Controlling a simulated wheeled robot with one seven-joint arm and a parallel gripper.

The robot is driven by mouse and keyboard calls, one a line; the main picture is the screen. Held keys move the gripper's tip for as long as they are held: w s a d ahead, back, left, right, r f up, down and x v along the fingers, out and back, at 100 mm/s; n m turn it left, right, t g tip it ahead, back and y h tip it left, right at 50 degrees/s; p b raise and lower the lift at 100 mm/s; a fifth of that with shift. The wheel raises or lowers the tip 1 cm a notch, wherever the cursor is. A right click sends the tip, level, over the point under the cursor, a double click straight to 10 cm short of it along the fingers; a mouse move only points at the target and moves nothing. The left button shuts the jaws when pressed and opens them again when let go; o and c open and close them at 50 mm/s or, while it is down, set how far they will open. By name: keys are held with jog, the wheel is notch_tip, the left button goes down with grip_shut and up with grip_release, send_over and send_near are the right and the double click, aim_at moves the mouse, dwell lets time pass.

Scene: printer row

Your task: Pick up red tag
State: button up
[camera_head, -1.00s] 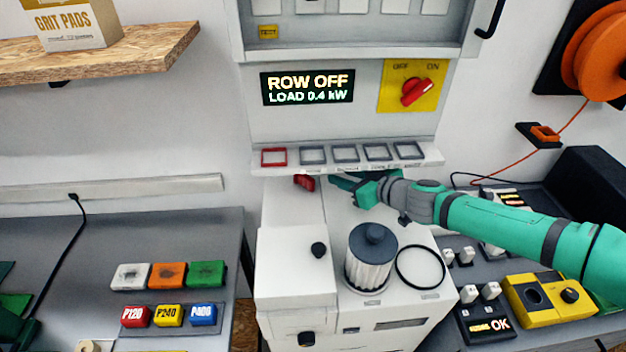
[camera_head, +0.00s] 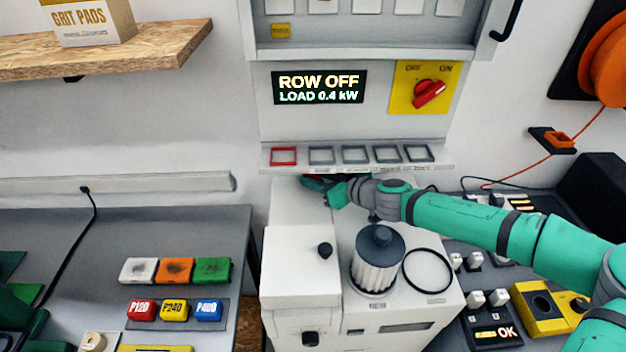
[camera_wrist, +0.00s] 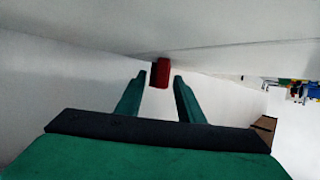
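The red tag (camera_wrist: 161,73) is a small red block on the white machine top, close to the wall panel. In the wrist view it shows just beyond and between the two green fingertips of my gripper (camera_wrist: 158,80), with pale gaps on both sides. My gripper is open and not closed on it.
A ledge with a red-framed slot (camera_head: 283,156) and several grey-framed slots hangs just above my gripper. A ribbed filter (camera_head: 376,265) and a black ring (camera_head: 427,270) lie in front on the machine. A black knob (camera_head: 324,250) stands to the left.

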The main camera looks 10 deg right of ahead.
jog(key=c, duration=0.9)
jog(key=shift+o, duration=0.2)
jog(key=shift+a, duration=0.1)
